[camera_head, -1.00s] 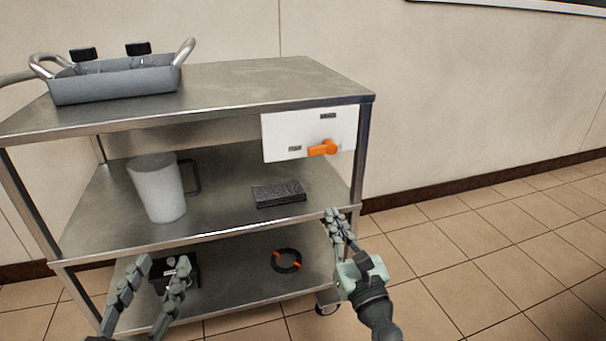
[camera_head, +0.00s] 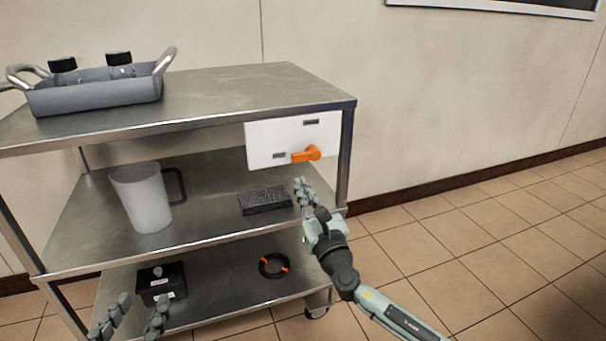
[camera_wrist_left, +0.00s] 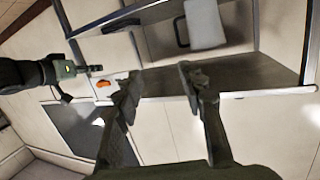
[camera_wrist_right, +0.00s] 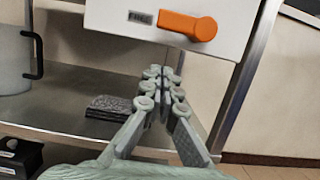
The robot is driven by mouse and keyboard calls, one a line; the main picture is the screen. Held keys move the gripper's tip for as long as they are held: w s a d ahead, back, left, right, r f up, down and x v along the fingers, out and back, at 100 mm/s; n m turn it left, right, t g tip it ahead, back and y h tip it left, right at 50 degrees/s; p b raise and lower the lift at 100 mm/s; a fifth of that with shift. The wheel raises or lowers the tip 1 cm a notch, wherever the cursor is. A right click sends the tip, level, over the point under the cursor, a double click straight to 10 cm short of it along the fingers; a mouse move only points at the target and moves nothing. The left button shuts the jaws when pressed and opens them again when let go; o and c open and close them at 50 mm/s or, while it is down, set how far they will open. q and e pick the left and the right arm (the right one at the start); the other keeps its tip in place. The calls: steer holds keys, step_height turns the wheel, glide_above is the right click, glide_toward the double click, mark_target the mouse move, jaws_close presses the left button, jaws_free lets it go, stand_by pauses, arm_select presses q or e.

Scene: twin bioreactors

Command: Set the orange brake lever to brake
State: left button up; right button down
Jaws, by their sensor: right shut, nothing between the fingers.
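The orange brake lever (camera_head: 306,155) is on a white panel (camera_head: 262,143) under the cart's top shelf. Its handle points left, toward a small label (camera_head: 279,155); another label (camera_head: 311,122) is above the pivot. In the right wrist view the lever (camera_wrist_right: 187,25) is just ahead of and above my fingertips, apart from them. My right gripper (camera_head: 304,188) is shut and empty, just below the panel; its fingers meet in the right wrist view (camera_wrist_right: 162,78). My left gripper (camera_head: 133,312) is open and empty, low at the left; its fingers are apart in the left wrist view (camera_wrist_left: 159,78).
A grey tray (camera_head: 95,95) with black-capped bottles stands on the cart top. A white jug (camera_head: 143,200) and black pad (camera_head: 265,200) are on the middle shelf. A black box (camera_head: 162,282) and black-orange ring (camera_head: 273,266) are on the bottom shelf. Floor right of the cart is clear.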

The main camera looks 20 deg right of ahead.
mark_target(305, 154)
arm_select(q)
steer(key=s+a+f+g+y+p, duration=0.1)
steer(key=s+a+f+g+y, duration=0.2)
steer(key=a+f, duration=0.3)
steer(key=shift+s+a+f+n+g+p, duration=0.15)
steer(key=shift+f+n+g+p, duration=0.15)
steer(key=shift+f+g, duration=0.7)
arm_select(e)
steer(key=shift+s+r, duration=0.2)
steer(key=shift+r, duration=1.65)
